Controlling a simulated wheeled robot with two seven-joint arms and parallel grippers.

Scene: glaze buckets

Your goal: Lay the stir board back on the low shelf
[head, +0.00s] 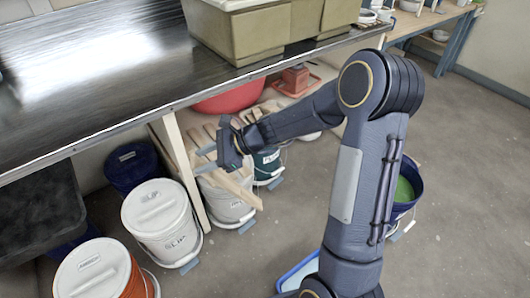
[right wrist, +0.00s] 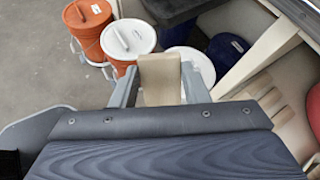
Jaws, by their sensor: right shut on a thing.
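The stir board is a pale wooden board (head: 238,190). My right gripper (head: 207,159) is shut on it, and its lower end hangs out in front of a white bucket. In the right wrist view, the board (right wrist: 160,80) stands between the two grey fingers. The low shelf (head: 186,121) is a pale slatted wooden rack under the table. The gripper and board are at its front edge; my arm hides part of it, and I cannot tell whether the board touches it. My left gripper is in neither view.
A red basin (head: 228,99) sits on the shelf. White lidded buckets (head: 160,215), an orange bucket (head: 100,270) and a dark blue bucket (head: 130,168) stand on the floor below. The dark tabletop (head: 100,70) overhangs the shelf. Floor at right is mostly clear.

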